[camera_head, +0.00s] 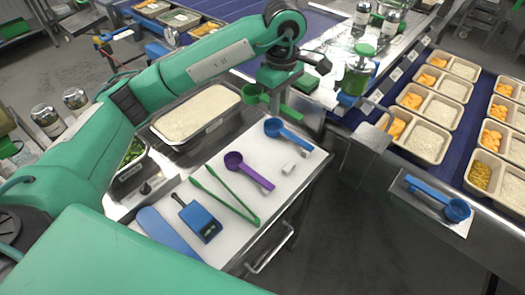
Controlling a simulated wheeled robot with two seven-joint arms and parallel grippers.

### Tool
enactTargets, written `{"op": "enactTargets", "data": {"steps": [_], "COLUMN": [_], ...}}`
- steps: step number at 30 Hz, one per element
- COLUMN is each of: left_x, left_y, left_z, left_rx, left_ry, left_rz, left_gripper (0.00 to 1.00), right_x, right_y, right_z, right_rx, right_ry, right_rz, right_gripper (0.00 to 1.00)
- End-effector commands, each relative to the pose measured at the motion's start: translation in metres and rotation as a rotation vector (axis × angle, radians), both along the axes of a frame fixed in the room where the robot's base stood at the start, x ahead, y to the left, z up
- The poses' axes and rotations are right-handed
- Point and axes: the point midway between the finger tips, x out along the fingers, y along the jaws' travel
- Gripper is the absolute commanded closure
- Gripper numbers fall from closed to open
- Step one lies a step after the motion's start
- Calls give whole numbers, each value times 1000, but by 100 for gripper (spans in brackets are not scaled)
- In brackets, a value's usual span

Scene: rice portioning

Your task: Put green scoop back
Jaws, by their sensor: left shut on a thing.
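The green scoop (251,94) is in the air near the right end of the rice tray, its bowl to the left and its handle reaching to the right. My left gripper (273,92) comes down from above and is shut on the green scoop; the fingertips are small and partly hidden. The white work surface (270,205) lies below and nearer, with a blue scoop (287,133) and a purple scoop (250,171) on it. My right gripper is not in view.
A metal tray of rice (196,114) stands behind the work surface. Green tongs (226,201), a blue device (197,219) and a small white block (288,168) lie on it. A conveyor (461,138) with filled trays runs at right; another blue scoop (440,199) rests on its edge.

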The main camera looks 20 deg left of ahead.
Motion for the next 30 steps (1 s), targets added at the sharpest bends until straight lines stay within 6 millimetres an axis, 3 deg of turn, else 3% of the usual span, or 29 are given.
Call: {"op": "enactTargets", "data": {"steps": [5, 15, 25, 30], "left_x": [-2, -2, -1, -1], "left_y": [0, 0, 0, 0], "left_z": [-42, -127, -157, -182], "left_rx": [2, 1, 0, 0], "left_ry": [8, 5, 4, 4], "left_rz": [0, -1, -2, -2], "left_gripper": [100, 100, 100, 100], "right_x": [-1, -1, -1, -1], "right_y": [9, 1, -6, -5], "right_z": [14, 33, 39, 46], "right_rx": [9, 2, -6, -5], "right_ry": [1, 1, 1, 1], "right_rz": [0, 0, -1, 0], "right_gripper": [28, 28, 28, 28]}}
